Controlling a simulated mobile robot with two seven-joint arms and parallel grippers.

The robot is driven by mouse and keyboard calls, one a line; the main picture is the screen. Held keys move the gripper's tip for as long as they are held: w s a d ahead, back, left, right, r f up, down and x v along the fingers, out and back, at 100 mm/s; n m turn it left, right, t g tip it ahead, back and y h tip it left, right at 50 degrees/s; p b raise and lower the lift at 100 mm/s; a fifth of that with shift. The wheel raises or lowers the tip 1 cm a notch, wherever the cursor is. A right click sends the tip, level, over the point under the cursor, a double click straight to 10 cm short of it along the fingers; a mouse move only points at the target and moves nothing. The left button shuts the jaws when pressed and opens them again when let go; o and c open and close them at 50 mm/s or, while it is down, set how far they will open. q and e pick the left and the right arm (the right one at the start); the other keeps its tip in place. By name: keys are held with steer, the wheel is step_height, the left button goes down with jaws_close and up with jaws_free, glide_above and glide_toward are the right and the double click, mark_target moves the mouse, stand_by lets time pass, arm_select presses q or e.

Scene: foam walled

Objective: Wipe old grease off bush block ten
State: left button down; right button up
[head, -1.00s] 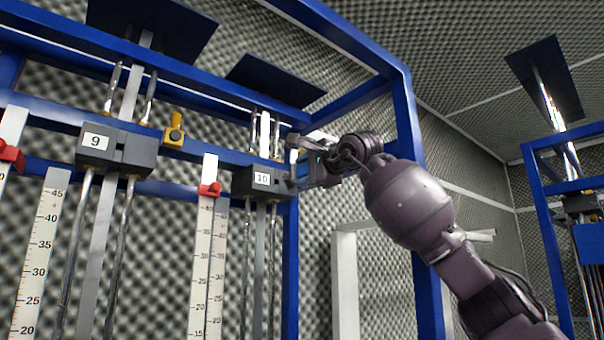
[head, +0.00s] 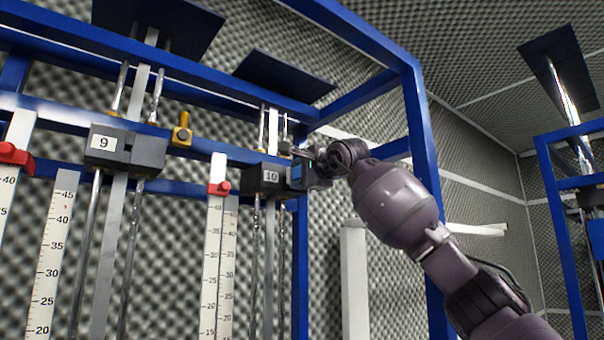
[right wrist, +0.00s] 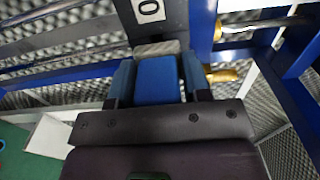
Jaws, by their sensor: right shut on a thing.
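Bush block ten (head: 268,178) is a dark grey block with a white "10" label, on vertical rods in the blue frame. In the right wrist view, part of the block (right wrist: 165,32) with its label shows at the top. My right gripper (head: 303,172) is at the block's right side. It is shut on a blue pad (right wrist: 157,80), which sits between the two fingers with a grey strip at its far end. The strip appears against or very close to the block; contact is not clear. Grease cannot be made out. My left gripper is not in view.
Block nine (head: 124,150) stands to the left, with a yellow fitting (head: 182,131) between the blocks. White rulers (head: 214,250) with red clamps hang below. A blue frame post (head: 425,180) stands behind my right arm. Foam walls surround the area.

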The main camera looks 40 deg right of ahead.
steer(key=shift+w+d, duration=0.1)
steer(key=shift+w, duration=0.9)
stand_by(0.8)
steer(key=shift+d, duration=0.15)
steer(key=d, duration=0.6)
steer(key=shift+s, duration=0.35)
steer(key=shift+w+a, duration=0.2)
steer(key=shift+a, duration=1.4)
steer(key=shift+w+a, duration=0.15)
steer(key=shift+a, duration=1.4)
